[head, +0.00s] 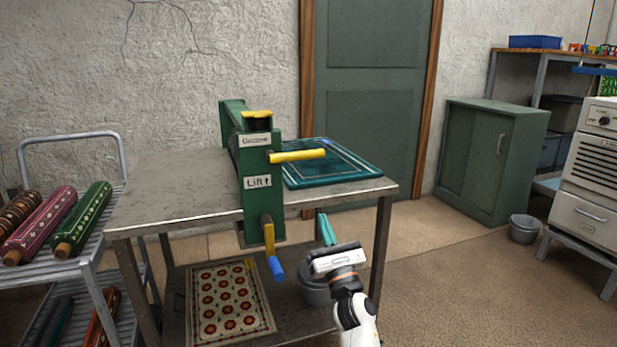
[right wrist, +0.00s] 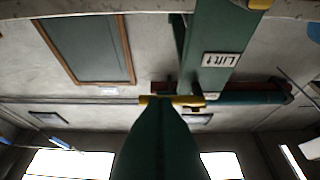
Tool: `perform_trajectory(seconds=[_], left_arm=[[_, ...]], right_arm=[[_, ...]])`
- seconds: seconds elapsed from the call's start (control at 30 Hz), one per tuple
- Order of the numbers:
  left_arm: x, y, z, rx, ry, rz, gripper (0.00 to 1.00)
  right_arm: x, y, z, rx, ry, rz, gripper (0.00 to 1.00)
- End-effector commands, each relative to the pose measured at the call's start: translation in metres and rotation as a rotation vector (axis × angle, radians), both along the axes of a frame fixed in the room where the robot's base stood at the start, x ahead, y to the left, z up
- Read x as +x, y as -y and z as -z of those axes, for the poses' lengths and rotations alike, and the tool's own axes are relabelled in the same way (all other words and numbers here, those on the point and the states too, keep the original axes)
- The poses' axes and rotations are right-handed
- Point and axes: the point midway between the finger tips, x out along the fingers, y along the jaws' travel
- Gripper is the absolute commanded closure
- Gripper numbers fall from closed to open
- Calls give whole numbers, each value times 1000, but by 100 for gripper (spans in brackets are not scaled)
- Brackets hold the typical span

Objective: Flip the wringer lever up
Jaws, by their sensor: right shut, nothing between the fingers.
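The green wringer (head: 252,160) is mounted at the front edge of the metal table. Its yellow lever (head: 300,155) sticks out roughly level to the right, above a "Lift" label with an up arrow (head: 258,182). In the right wrist view, the lever (right wrist: 185,100) shows just beyond my fingertips, and the label (right wrist: 222,60) is also in view. My right gripper (head: 324,220) has its green fingers together, pointing up, empty, below the lever and to the right of the post. In the head view a gap separates fingertips and lever. My left gripper is out of view.
A yellow crank with a blue handle (head: 277,268) hangs below the post, left of my right gripper. A teal tray (head: 335,165) lies on the metal table (head: 160,195). A patterned rug (head: 265,320) and a bucket (head: 312,292) are on the lower shelf.

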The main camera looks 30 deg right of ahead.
Motion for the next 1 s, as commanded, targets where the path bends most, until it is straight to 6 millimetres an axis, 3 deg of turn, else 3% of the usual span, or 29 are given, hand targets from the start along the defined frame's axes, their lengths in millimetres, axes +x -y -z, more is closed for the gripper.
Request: perform_trajectory(seconds=[0.27,0.63,0.8,1.0], left_arm=[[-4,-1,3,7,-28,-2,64],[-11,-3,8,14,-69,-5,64],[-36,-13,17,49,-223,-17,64],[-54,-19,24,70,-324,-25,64]], right_arm=[[19,5,-13,2,0,-1,100],[83,20,-58,1,1,-1,100],[86,21,-80,1,-1,-1,100],[88,21,-92,3,-1,-2,100]])
